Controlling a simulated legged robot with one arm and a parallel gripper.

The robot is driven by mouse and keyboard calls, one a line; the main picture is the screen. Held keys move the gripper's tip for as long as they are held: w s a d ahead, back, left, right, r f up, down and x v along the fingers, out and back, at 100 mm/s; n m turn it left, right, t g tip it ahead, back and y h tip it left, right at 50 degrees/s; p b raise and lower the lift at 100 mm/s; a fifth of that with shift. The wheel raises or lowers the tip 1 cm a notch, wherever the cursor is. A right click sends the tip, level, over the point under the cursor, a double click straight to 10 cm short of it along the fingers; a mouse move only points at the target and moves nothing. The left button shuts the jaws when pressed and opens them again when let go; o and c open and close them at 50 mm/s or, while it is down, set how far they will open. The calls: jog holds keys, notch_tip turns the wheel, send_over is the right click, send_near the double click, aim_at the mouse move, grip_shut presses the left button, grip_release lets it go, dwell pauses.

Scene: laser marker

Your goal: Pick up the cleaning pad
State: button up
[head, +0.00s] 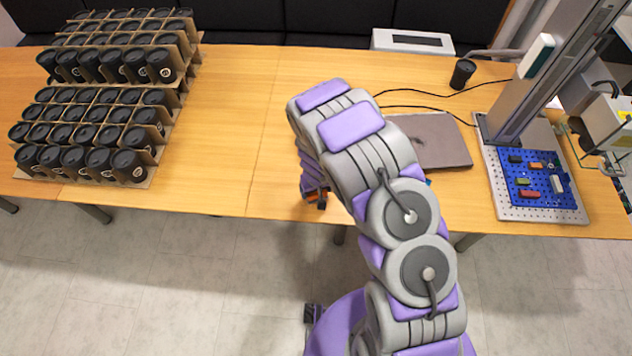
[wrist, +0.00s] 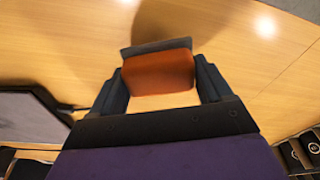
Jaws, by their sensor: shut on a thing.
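The cleaning pad (wrist: 158,72) is an orange block with a dark grey strip along its far edge, in the middle of the wrist view. My gripper (wrist: 161,80) is shut on it, with one dark finger at each side. In the head view my gripper (head: 315,194) is near the table's front edge, and a little orange shows at its tip. My arm hides most of the pad there. A dark shadow lies on the wood beyond the pad in the wrist view; I cannot tell its exact height above the table.
The wooden table (head: 225,150) is clear left of my gripper. Stacked black cups (head: 100,90) stand at the left. A closed grey laptop (head: 435,140) lies right of my arm. A laser marker (head: 540,75) with a blue pegboard (head: 535,188) stands at the right. A black cup (head: 462,74) stands behind.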

jog(key=s+b, duration=0.3)
jog(key=s, duration=0.7)
jog(key=shift+a+r, duration=0.25)
jog(key=shift+r, duration=0.15)
jog(key=o, duration=0.6)
jog(key=c, duration=0.4)
